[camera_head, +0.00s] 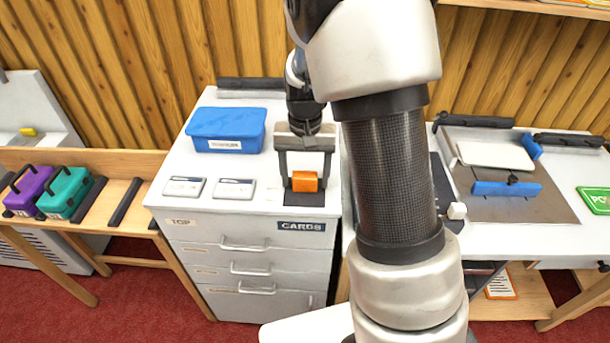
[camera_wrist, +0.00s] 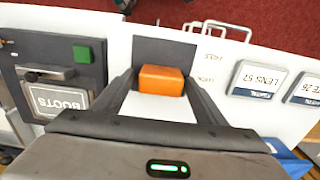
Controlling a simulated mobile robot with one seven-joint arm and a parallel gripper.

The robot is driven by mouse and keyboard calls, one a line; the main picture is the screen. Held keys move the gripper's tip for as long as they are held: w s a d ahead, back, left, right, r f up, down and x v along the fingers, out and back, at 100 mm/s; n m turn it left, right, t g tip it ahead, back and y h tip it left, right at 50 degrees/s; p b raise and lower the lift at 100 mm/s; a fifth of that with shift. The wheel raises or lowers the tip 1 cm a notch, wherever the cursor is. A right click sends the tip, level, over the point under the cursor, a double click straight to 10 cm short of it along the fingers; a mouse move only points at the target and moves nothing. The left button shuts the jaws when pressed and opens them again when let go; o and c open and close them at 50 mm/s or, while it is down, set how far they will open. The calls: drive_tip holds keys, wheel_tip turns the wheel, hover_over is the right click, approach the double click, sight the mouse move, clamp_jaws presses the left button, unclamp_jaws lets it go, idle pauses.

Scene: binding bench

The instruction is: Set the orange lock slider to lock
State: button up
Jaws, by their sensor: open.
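The orange lock slider (camera_head: 305,182) is a small block on a dark plate (camera_head: 304,199) at the front right of the white cabinet top. It also shows in the wrist view (camera_wrist: 161,80), with the dark plate (camera_wrist: 165,48) beyond it. My gripper (camera_head: 305,170) is open and points down over the slider, with one finger to its left and one to its right. In the wrist view, the slider lies between my fingertips (camera_wrist: 158,84), and contact with the fingers cannot be told. Small print beside the plate is too blurred to read surely.
A blue lidded box (camera_head: 226,130) and two labelled cards (camera_head: 234,188) lie left on the cabinet top. A dark panel with a green button (camera_wrist: 82,54) sits beside the slider in the wrist view. A right bench holds a blue-barred board (camera_head: 507,188).

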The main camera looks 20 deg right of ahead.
sight(306, 174)
drive_tip(key=shift+r, duration=0.1)
wheel_tip(306, 174, up, 17)
drive_tip(key=p, duration=0.1)
drive_tip(key=shift+r, duration=0.15)
idle(0.3)
drive_tip(key=s+r+n+t+p, duration=0.1)
drive_tip(key=s+r, duration=0.4)
drive_tip(key=s, duration=0.5)
drive_tip(key=s+a+r+n+t+p, duration=0.1)
drive_tip(key=s+r+t+p, duration=0.3)
drive_tip(key=s, duration=0.6)
drive_tip(key=shift+s+r+n+t, duration=0.15)
drive_tip(key=shift+r+n+t, duration=0.2)
drive_tip(key=shift+n, duration=0.45)
